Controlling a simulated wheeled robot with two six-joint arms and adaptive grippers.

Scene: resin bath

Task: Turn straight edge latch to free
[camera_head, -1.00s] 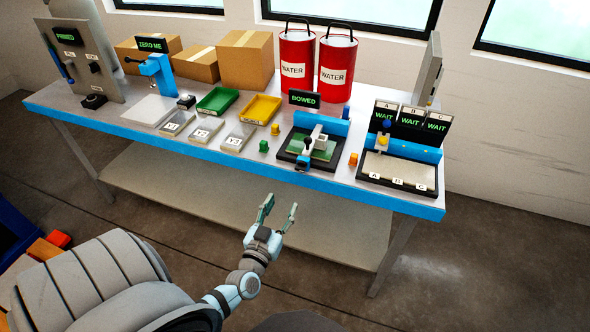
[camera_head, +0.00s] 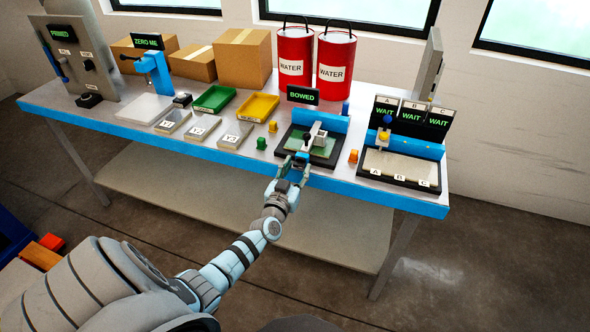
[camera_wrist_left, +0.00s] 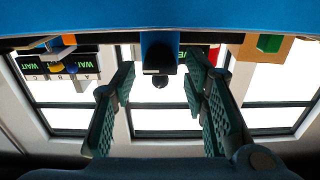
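The straight edge fixture is a black tray (camera_head: 284,143) with a green plate (camera_head: 322,150), under a sign reading BOWED. A pale grey straight edge (camera_head: 319,136) spans the plate, with a dark knob (camera_head: 307,138) near its front end. My left gripper (camera_head: 297,162) is at the fixture's front edge and hides the blue front part where the latch sits. In the left wrist view, which is upside down, the gripper's fingers (camera_wrist_left: 158,82) are spread apart. A blue block with a black end (camera_wrist_left: 158,58) shows between them; contact cannot be told. My right gripper is not in view.
A three-bay station (camera_head: 370,176) with WAIT signs stands to the right. An orange block (camera_head: 353,157) sits between it and the fixture. Yellow (camera_head: 272,128) and green (camera_head: 261,143) pieces lie left of the fixture. Red WATER drums (camera_head: 336,60) stand behind.

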